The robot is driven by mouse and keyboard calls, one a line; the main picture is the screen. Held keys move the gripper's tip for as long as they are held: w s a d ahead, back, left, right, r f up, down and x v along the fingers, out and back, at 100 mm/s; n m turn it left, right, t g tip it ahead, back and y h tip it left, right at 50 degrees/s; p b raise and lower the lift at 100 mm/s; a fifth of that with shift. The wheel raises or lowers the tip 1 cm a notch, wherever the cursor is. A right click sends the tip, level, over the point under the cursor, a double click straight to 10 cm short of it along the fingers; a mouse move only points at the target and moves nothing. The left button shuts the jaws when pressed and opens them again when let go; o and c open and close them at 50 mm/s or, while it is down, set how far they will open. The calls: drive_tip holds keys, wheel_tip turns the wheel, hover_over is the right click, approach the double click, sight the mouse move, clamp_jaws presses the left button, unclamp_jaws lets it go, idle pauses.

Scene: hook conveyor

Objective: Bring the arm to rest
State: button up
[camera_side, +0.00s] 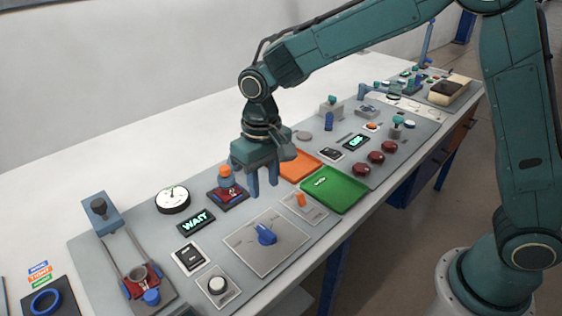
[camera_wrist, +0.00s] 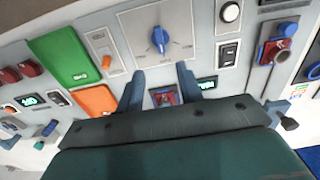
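My gripper (camera_side: 263,190) hangs over the grey control panel (camera_side: 160,235), fingers pointing down, in the side view. It is above the area between the red block with an orange knob (camera_side: 226,180) and the orange tray (camera_side: 299,166). In the wrist view my gripper (camera_wrist: 160,71) shows two blue fingers set well apart with nothing between them. It is open and empty. The blue rotary knob (camera_wrist: 159,37) is beyond the fingertips there. The fingers appear clear of the panel, though the exact height is hard to tell.
A green tray (camera_side: 335,188) lies beside the orange one. A display reading WAIT (camera_side: 196,220), a round gauge (camera_side: 173,199) and a slide fixture (camera_side: 138,273) are at left. Red domed buttons (camera_side: 375,157) stand farther right. The white tabletop behind the panel is largely clear.

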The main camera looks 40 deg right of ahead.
drive_tip(key=s+d+r+t, duration=0.3)
drive_tip(key=s+d+r, duration=0.7)
drive_tip(key=r, duration=0.2)
drive_tip(key=s+d+t, duration=0.1)
drive_tip(key=s+d, duration=0.2)
drive_tip(key=s, duration=0.4)
drive_tip(key=s+d+t, duration=0.1)
drive_tip(key=s+d, duration=0.2)
drive_tip(key=s, duration=0.3)
drive_tip(key=shift+s+r+t, duration=0.3)
drive_tip(key=shift+s+r, duration=0.05)
drive_tip(key=shift+r, duration=0.05)
